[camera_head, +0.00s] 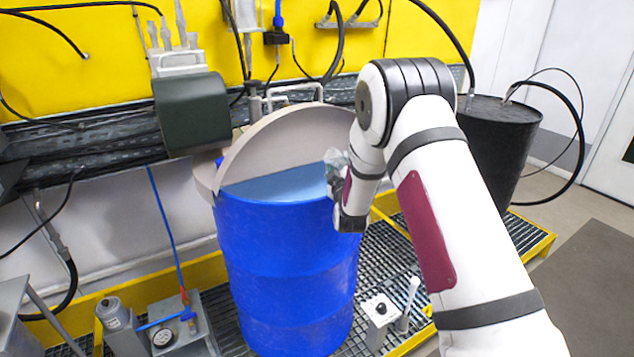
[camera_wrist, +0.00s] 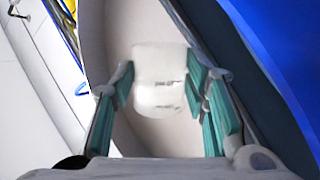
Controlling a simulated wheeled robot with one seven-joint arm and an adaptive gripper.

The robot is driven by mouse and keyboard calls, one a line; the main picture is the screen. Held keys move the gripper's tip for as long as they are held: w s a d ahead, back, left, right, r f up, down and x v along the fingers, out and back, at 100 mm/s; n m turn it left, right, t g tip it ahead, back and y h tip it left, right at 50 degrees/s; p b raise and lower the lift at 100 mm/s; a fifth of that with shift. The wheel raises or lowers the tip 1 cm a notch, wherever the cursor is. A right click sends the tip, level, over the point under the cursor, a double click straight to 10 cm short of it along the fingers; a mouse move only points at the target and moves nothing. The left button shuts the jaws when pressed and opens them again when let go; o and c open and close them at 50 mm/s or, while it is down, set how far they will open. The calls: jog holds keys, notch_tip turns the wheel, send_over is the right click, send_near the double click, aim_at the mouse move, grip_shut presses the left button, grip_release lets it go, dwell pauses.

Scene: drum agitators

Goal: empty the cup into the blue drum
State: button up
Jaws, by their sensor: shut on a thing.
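The blue drum (camera_head: 285,265) stands upright on the grating in the head view. Part of its top shows as a blue-grey surface beneath a raised, beige half-round lid (camera_head: 295,145). My arm reaches to the drum's right rim, and my gripper (camera_head: 338,168) is small and partly hidden by my wrist there. In the wrist view, the teal fingers of my gripper (camera_wrist: 161,88) are closed on both sides of a white cup (camera_wrist: 160,65). The lid's beige surface (camera_wrist: 110,40) is behind the cup, and the blue drum (camera_wrist: 290,45) fills the upper right. The cup's contents cannot be seen.
A dark drum (camera_head: 497,140) with hoses stands at right behind my arm. A dark green box (camera_head: 192,112) hangs left of the lid. A gauge unit (camera_head: 165,335) and a small white-topped block (camera_head: 380,310) stand near the drum's base. Yellow edging borders the grating.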

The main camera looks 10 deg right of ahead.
jog(key=m, duration=0.1)
jog(key=f+m+g, duration=0.1)
jog(key=m, duration=0.1)
jog(key=shift+d, duration=0.2)
jog(key=shift+w+d+f+m+y, duration=0.1)
jog(key=shift+d+f+m+y, duration=0.2)
jog(key=shift+d+m, duration=0.4)
jog(key=shift+d+r+m+g+p, duration=0.45)
jog(key=shift+d+r+m, duration=0.15)
jog(key=shift+m, duration=0.2)
jog(key=shift+w+d+f+m+g+y, duration=0.1)
jog(key=shift+d+f+m+g+y, duration=0.2)
jog(key=shift+d+m, duration=0.4)
jog(key=shift+w+d+f+m+g+y, duration=0.1)
jog(key=shift+d+f+m+y, duration=0.3)
jog(key=shift+m, duration=0.5)
